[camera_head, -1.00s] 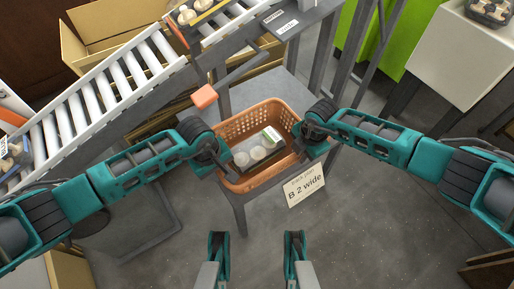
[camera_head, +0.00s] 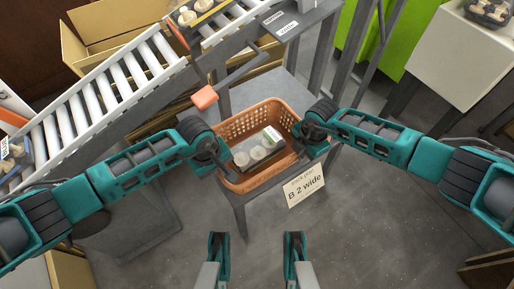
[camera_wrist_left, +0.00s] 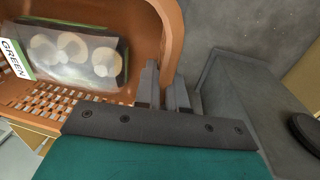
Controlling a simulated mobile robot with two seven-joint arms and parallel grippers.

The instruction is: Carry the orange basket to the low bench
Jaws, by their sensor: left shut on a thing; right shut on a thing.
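The orange basket (camera_head: 238,184) stands on a grey stand (camera_head: 240,205) in the middle of the head view. Inside it lies a film-covered pack of pale mushrooms (camera_head: 257,152) with a green-and-white label. My left gripper (camera_head: 224,166) is shut on the basket's left wall. My right gripper (camera_head: 304,141) is shut on its right wall; the fingertips are partly hidden. In the left wrist view, the left fingers (camera_wrist_left: 167,90) straddle the wall of the basket (camera_wrist_left: 172,30), and the label reads "GREEN". I cannot tell which surface is the low bench.
A roller conveyor (camera_head: 95,105) runs along the left, with cardboard boxes (camera_head: 112,30) behind it. A sign reading "B 2 wide" (camera_head: 305,186) is at the stand's front right. A white-topped table (camera_head: 462,50) stands at the upper right. Grey floor (camera_head: 370,215) is open in front.

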